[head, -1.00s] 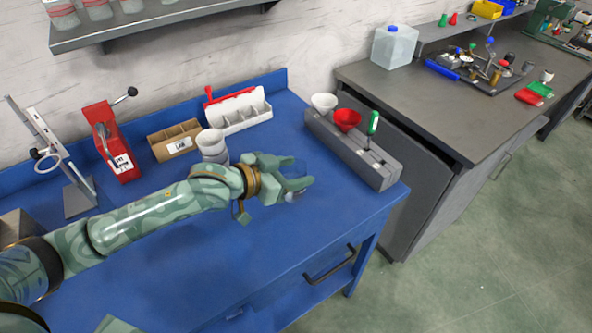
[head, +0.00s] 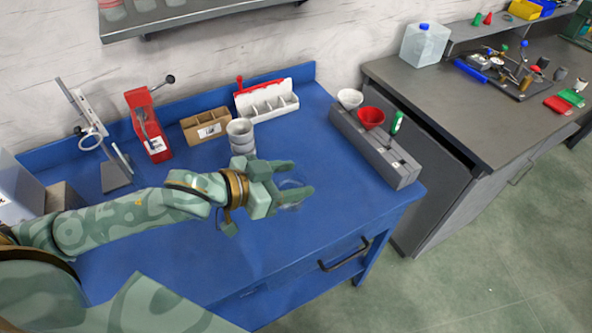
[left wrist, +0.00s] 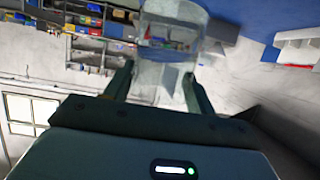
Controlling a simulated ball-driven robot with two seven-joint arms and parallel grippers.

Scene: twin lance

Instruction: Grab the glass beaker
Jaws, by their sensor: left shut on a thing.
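The glass beaker (left wrist: 168,62) is clear and stands out between the two fingers in the left wrist view. In the head view the beaker (head: 291,187) shows only as a faint clear shape at the fingertips of my left gripper (head: 296,188). My left gripper also shows in the left wrist view (left wrist: 160,85), with a finger on each side of the beaker, shut on it. The gripper is over the front right part of the blue table (head: 330,215). I cannot tell from these views how high the beaker is. My right gripper is not in view.
Stacked white cups (head: 241,135) stand just behind the gripper. A grey rack (head: 375,150) with funnels stands at the table's right. A brown box (head: 205,126), a white divided bin (head: 268,103) and a red device (head: 148,125) line the back. The table's front is clear.

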